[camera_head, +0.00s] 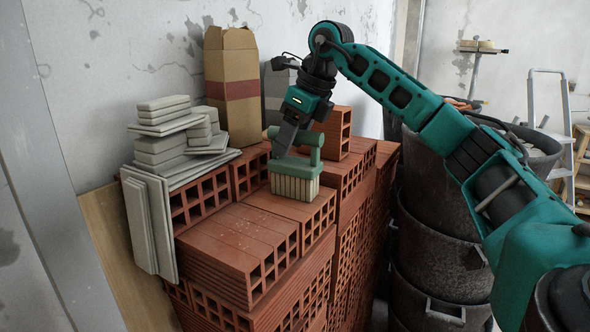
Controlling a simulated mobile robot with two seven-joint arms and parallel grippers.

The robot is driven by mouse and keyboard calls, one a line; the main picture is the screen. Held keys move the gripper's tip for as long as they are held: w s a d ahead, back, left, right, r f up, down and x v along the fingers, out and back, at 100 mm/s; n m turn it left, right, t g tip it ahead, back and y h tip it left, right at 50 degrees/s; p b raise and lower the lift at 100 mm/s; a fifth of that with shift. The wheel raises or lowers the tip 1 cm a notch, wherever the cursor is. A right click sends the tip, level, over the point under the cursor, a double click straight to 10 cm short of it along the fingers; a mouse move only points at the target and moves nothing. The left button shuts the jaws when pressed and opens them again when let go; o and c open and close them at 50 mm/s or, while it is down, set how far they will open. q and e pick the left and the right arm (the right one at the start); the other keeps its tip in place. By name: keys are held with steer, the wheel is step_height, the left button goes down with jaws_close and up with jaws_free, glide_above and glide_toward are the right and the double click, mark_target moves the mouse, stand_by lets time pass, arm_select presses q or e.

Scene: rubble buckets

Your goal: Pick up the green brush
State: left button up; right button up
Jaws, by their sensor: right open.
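The green brush (297,166) stands bristles down on top of the stacked red hollow bricks. It has a green body with a raised handle and pale bristles. My right gripper (286,139) reaches down from above right, with its dark fingers at the brush's handle. It is open, and the fingers overlap the handle in the view. I cannot tell whether they touch it, and the far finger is hidden. My left gripper is not in view.
Grey tiles (165,150) are piled left of the brush. A tall cardboard box (231,85) stands behind, by the wall. Red bricks (240,245) lie in front, and another brick (335,133) stands behind the brush. Dark stacked buckets (440,250) are at right.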

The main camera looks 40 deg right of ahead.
steer(key=shift+f, duration=0.1)
jaws_close()
stand_by(0.5)
